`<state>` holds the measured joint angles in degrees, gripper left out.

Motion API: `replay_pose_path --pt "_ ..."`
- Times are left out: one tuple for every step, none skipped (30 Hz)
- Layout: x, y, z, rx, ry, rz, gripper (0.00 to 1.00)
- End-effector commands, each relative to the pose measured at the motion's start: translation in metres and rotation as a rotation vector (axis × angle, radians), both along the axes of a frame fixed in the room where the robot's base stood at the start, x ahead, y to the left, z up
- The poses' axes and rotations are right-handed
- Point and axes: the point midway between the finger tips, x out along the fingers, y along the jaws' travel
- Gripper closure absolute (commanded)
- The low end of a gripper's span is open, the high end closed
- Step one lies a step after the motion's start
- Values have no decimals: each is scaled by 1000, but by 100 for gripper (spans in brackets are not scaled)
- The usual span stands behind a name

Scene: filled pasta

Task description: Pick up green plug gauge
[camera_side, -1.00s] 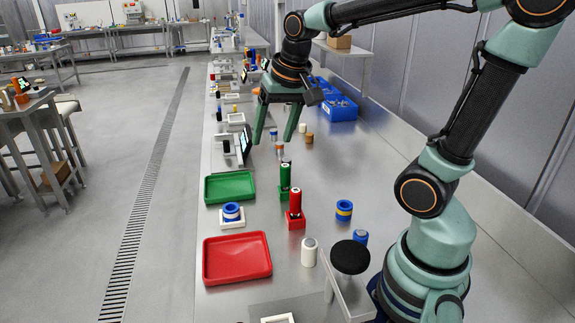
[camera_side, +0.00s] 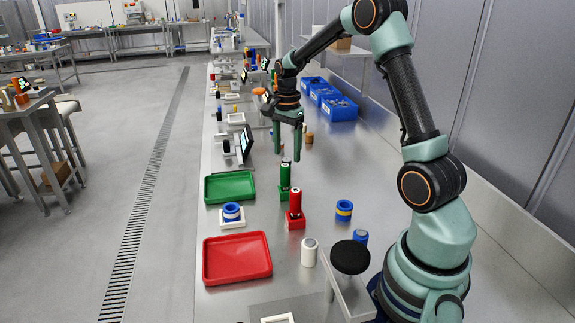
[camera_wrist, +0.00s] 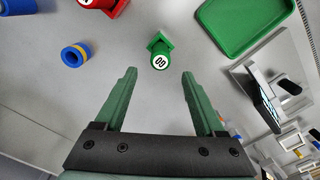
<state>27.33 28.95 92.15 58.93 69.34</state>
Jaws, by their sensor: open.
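The green plug gauge (camera_side: 284,178) stands upright in a green block on the bench, behind the red gauge. In the wrist view the green plug gauge (camera_wrist: 160,60) shows its round white top with dark marks, just beyond the fingertips and near the middle of the gap between them. My gripper (camera_side: 287,157) is open and empty, pointing down close to the gauge's top in the side view. The wrist view shows my gripper (camera_wrist: 158,73) with its two green fingers spread apart. I cannot tell the exact height gap between fingertips and gauge.
A red plug gauge (camera_side: 295,203) stands in a red block nearby. A green tray (camera_side: 229,187) lies to the left and a red tray (camera_side: 236,258) nearer. A blue-and-yellow ring (camera_side: 344,211) is to the right. A dark screen (camera_side: 246,139) stands behind.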

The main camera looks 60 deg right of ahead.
Motion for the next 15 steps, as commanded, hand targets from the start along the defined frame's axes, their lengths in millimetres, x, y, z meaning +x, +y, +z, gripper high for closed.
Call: replay_pose_path --pt "-1 1 -10 3 5 1 29" --pt "-1 1 -15 2 4 2 29" --pt "-1 1 -21 3 5 2 29" --pt "-1 1 -25 1 3 2 29" --pt "0 1 -28 1 3 2 29" --pt "0 1 -32 1 3 3 29" --pt "0 1 -34 1 2 3 29" --pt "0 1 -35 0 1 3 29" --pt "0 1 -37 0 0 3 29" --pt "0 1 -38 0 1 3 29" --pt "0 2 -40 0 1 3 29" --pt "0 3 -44 1 2 4 29" --pt "0 3 -48 1 2 4 29" --pt "0 4 -52 1 4 4 29" --pt "0 6 -58 1 4 5 29"
